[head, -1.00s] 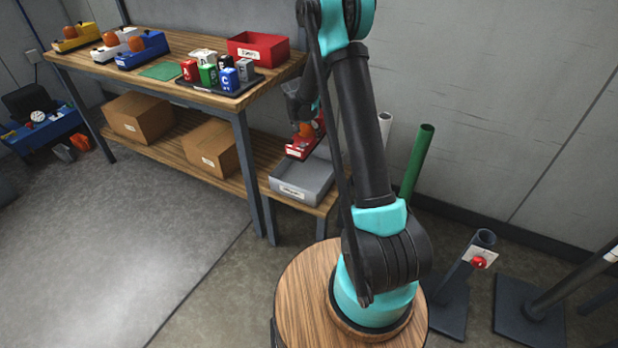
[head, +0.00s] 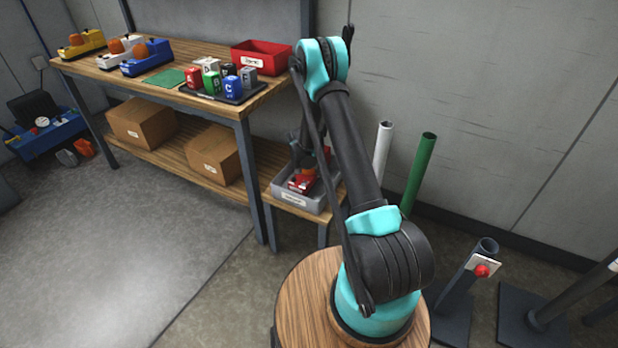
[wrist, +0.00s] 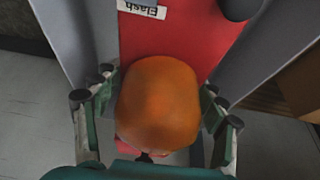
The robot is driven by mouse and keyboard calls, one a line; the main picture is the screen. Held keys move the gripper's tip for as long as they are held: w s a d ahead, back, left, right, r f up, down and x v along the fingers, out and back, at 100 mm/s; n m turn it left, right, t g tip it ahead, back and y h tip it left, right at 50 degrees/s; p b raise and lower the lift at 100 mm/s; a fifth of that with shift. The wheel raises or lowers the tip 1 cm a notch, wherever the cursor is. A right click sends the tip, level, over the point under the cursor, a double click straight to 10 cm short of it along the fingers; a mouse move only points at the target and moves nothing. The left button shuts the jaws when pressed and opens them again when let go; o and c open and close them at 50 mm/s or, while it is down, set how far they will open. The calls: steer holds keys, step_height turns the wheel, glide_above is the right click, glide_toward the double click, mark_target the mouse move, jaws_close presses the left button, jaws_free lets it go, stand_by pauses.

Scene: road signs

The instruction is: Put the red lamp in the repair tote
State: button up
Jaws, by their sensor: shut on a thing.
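The red lamp (head: 302,182) has a red body and an orange dome. In the head view it sits low within the walls of the grey tote (head: 318,203), partly hidden by my gripper (head: 303,160). In the wrist view the orange dome (wrist: 158,105) lies between the two fingers of my gripper (wrist: 155,110), which is shut on the lamp. The red body (wrist: 165,40) with a label stretches beyond the dome, between grey tote walls (wrist: 265,45). I cannot tell whether the lamp touches the tote floor.
The tote stands on a low wooden shelf by the workbench (head: 180,85). A red bin (head: 262,58), a tray of lettered blocks (head: 225,92) and yellow, white and blue lamps (head: 147,57) are on the bench. White and green poles (head: 417,175) stand right of my arm.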

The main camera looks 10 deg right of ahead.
steer(key=shift+f, duration=1.9)
steer(key=shift+f, duration=0.1)
steer(key=o, duration=1.8)
